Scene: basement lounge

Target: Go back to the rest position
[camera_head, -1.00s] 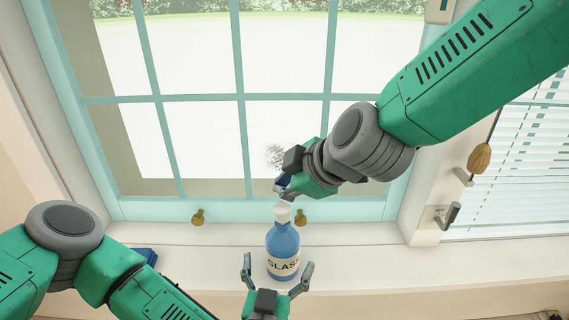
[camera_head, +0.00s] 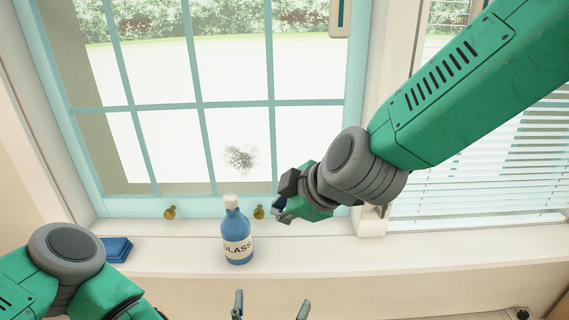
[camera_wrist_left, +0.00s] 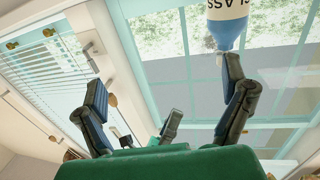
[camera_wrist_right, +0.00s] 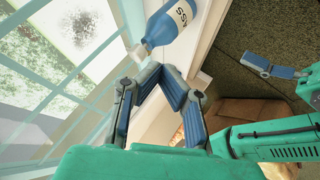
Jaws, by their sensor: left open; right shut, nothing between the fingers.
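My left gripper (camera_head: 270,309) is at the bottom of the head view, open and empty, below and apart from the bottle. Its open fingers also show in the left wrist view (camera_wrist_left: 165,105). My right gripper (camera_head: 279,210) is shut and empty, right of the bottle in front of the window. Its fingers meet in the right wrist view (camera_wrist_right: 160,72). A blue bottle (camera_head: 236,228) with a white cap and a "GLASS" label stands upright on the sill. It shows in the left wrist view (camera_wrist_left: 228,30) and the right wrist view (camera_wrist_right: 165,25).
The window (camera_head: 235,103) has a dark smudge (camera_head: 240,157) on its pane. Folded blue cloths (camera_head: 116,249) lie on the sill (camera_head: 320,250) at left. Brass knobs (camera_head: 169,212) sit along the window's lower frame. Blinds (camera_head: 480,165) hang at right.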

